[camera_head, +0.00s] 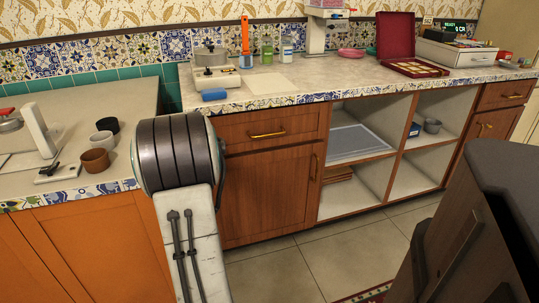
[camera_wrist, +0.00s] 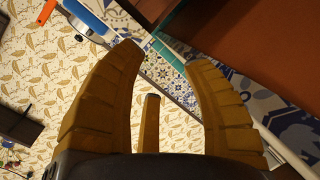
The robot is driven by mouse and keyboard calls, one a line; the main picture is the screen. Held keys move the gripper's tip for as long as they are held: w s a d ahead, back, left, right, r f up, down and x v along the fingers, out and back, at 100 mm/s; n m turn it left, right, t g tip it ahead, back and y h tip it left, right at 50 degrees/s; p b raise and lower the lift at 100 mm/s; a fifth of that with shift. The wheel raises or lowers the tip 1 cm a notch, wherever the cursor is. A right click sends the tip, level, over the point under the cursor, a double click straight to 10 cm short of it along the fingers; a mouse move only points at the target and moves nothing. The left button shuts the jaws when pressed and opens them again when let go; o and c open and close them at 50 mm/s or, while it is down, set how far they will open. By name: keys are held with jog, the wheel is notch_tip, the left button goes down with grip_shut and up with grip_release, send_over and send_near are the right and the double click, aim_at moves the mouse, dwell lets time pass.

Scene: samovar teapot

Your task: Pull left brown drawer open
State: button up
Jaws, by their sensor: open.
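The left brown drawer (camera_head: 272,129) is shut in the head view, just under the worktop, with a brass bar handle (camera_head: 267,135) across its front. A brown cabinet door (camera_head: 265,195) is below it. My arm stands to the left of the drawer and its end hides my gripper there. In the wrist view my gripper (camera_wrist: 166,56) is open, its tan fingers spread with nothing between them. A plain brown surface (camera_wrist: 250,35) fills the upper right there; I cannot tell if it is the drawer front. No handle shows in that view.
The worktop's tiled edge (camera_head: 290,98) runs above the drawer. Open shelves (camera_head: 360,190) are right of the cabinet. A dark object (camera_head: 480,220) is at the lower right. The floor (camera_head: 270,270) in front is clear.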

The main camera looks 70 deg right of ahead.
jog(key=s+d+f+g+h+b, duration=0.2)
jog(key=s+d+f+h+b, duration=0.3)
jog(key=s+d+f, duration=0.6)
jog(key=g+h+b, duration=0.2)
jog(key=g+b, duration=0.1)
jog(key=b, duration=0.2)
send_near(270, 134)
jog(key=d, duration=0.4)
jog(key=shift+t, duration=0.4)
jog(key=shift+w+r+b+x, duration=0.1)
jog(key=shift+b+x, duration=0.15)
jog(key=shift+x, duration=1.35)
jog(key=shift+w+r+b+x, duration=0.1)
jog(key=shift+b+x, duration=0.15)
jog(key=shift+x, duration=1.3)
grip_shut()
